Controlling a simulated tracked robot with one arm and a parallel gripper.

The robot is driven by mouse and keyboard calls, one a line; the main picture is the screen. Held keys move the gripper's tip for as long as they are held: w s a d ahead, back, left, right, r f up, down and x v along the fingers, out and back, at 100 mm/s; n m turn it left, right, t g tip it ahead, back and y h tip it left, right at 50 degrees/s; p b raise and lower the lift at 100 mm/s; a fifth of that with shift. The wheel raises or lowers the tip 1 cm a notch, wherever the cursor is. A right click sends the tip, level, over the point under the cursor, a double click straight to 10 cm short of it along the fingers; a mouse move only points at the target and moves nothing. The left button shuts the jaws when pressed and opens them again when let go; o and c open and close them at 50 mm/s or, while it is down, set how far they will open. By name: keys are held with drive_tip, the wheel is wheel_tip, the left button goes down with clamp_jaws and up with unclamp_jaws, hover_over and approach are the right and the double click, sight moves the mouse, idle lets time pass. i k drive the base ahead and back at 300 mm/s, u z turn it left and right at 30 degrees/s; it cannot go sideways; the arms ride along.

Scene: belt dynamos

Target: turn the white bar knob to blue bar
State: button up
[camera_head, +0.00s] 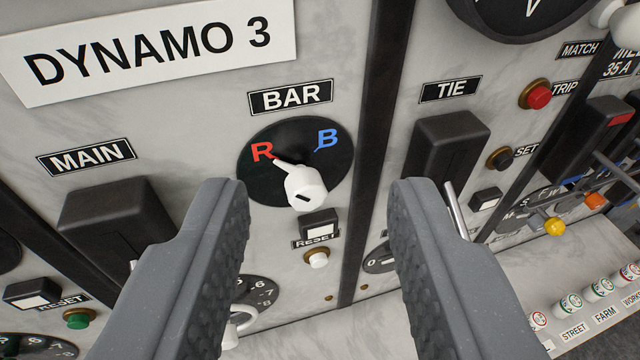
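The white bar knob (306,187) sits on a round black dial (300,135) under the BAR label (290,97). My gripper (320,200) is open, with one dark ridged finger on each side of the knob in the picture. Nothing is between the fingers' pads that I can see touching them; the gap in depth to the knob is hard to tell. The fingers hide parts of the lower panel.
The black MAIN block (115,215) is left, and the black TIE block (447,150) is right. Below the dial are a small RESET lamp (320,224) and a white button (317,258). A dark vertical strip (375,140) runs right of the dial. Red TRIP button (539,95) is further right.

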sight(306, 191)
drive_tip(key=z, duration=0.1)
drive_tip(key=i, duration=0.4)
drive_tip(key=u, duration=0.85)
drive_tip(key=k, duration=1.7)
drive_tip(key=z, duration=0.8)
drive_tip(key=i, duration=1)
drive_tip(key=u, duration=0.1)
